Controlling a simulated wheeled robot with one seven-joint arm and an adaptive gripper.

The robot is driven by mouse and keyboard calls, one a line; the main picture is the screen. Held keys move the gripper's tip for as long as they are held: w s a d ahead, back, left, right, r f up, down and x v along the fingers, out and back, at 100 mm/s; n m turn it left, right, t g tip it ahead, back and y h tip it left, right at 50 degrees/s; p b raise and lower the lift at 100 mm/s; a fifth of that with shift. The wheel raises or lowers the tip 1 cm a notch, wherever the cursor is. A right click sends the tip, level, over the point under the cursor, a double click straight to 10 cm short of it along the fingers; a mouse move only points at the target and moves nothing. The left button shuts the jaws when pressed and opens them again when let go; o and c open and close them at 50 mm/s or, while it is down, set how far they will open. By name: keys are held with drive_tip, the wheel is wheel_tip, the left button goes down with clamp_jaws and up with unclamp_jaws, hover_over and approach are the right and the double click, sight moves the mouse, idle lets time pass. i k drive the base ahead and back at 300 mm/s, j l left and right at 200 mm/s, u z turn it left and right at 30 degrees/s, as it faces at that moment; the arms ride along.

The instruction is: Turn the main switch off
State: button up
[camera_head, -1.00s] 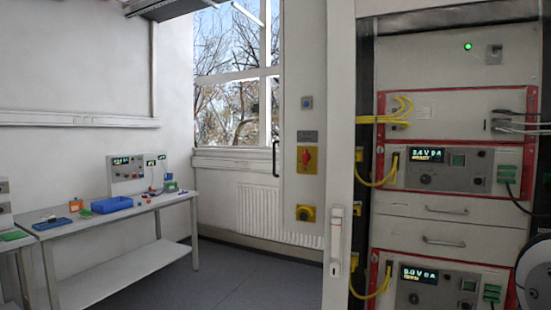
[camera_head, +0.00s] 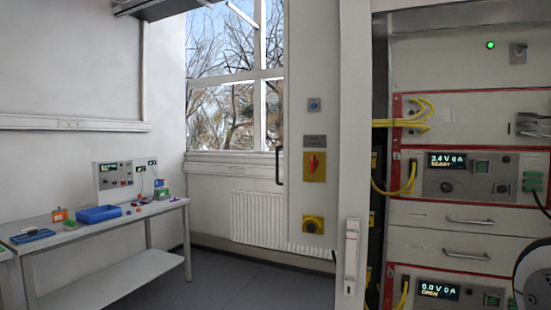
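The main switch (camera_head: 314,166) appears to be the red rotary handle on a yellow plate, on the narrow light panel in the middle of the head view. Its red handle looks roughly upright, but it is too small to read its position marks. A grey label plate (camera_head: 315,141) sits just above it. My gripper is not in view. Only a rounded white and dark part, likely of my arm, shows at the lower right edge, well apart from the switch.
A blue button (camera_head: 314,104) is above the switch and a yellow plate with a dark knob (camera_head: 313,225) below it. The open cycler rack (camera_head: 454,214) with yellow cables is on the right, its white door edge (camera_head: 352,200) between. A workbench (camera_head: 98,238) stands left; floor (camera_head: 262,284) between is clear.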

sight(315, 163)
drive_tip(key=i+j, duration=0.3)
drive_tip(key=i+j+z, duration=0.15)
drive_tip(key=i+j, duration=0.5)
drive_tip(key=j, duration=0.2)
drive_tip(key=i+j+z, duration=0.1)
drive_tip(key=i+j, duration=0.2)
drive_tip(key=i+j+z, duration=0.1)
drive_tip(key=i+j, duration=0.15)
drive_tip(key=j, duration=0.3)
